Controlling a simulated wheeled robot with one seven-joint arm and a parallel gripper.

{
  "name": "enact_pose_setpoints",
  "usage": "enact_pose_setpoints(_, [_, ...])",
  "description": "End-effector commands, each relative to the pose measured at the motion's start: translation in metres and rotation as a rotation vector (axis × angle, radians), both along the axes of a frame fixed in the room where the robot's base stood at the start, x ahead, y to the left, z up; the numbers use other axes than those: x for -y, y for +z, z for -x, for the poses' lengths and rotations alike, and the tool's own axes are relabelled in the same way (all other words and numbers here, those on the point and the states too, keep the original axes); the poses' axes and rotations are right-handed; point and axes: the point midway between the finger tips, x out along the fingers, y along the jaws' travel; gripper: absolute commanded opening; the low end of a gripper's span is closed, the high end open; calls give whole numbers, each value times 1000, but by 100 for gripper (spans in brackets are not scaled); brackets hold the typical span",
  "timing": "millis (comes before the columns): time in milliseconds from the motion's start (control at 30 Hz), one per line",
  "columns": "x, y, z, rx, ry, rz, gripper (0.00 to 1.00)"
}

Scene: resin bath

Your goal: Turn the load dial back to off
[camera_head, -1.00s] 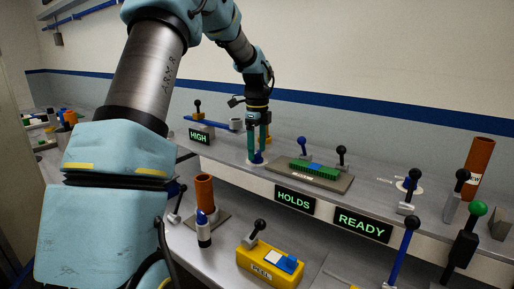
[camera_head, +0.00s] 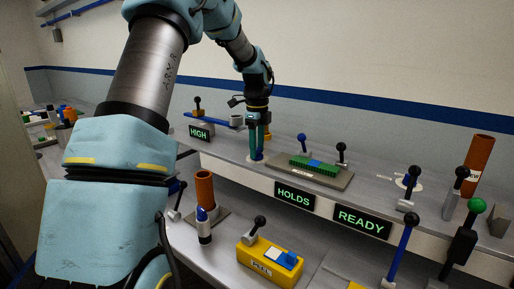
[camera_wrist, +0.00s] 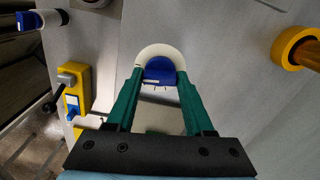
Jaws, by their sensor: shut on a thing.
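The load dial appears to be the blue knob (camera_wrist: 160,69) on a white round plate (camera_wrist: 161,50) in the wrist view. The same knob (camera_head: 257,156) shows low between my fingers on the upper shelf in the head view, mostly hidden. My gripper (camera_wrist: 160,82) points down with its green fingers on either side of the knob, shut on it. In the head view my gripper (camera_head: 258,154) stands left of the flat board. A sign left of it (camera_head: 199,133) reads HIGH. The dial's own marks are too small to read.
A grey board with a green block (camera_head: 315,167) and two upright levers lies just right of my gripper. Signs reading HOLDS (camera_head: 294,196) and READY (camera_head: 362,222) are on the shelf front. A yellow box (camera_head: 270,258) and an orange cylinder (camera_head: 204,188) stand lower down.

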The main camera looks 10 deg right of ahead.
Motion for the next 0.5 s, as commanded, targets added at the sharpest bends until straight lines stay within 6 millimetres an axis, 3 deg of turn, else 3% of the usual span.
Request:
enact_pose_setpoints(167, [0,0,0,-2,0,-1,0])
enact_pose_setpoints(500, [0,0,0,-2,46,-1,0])
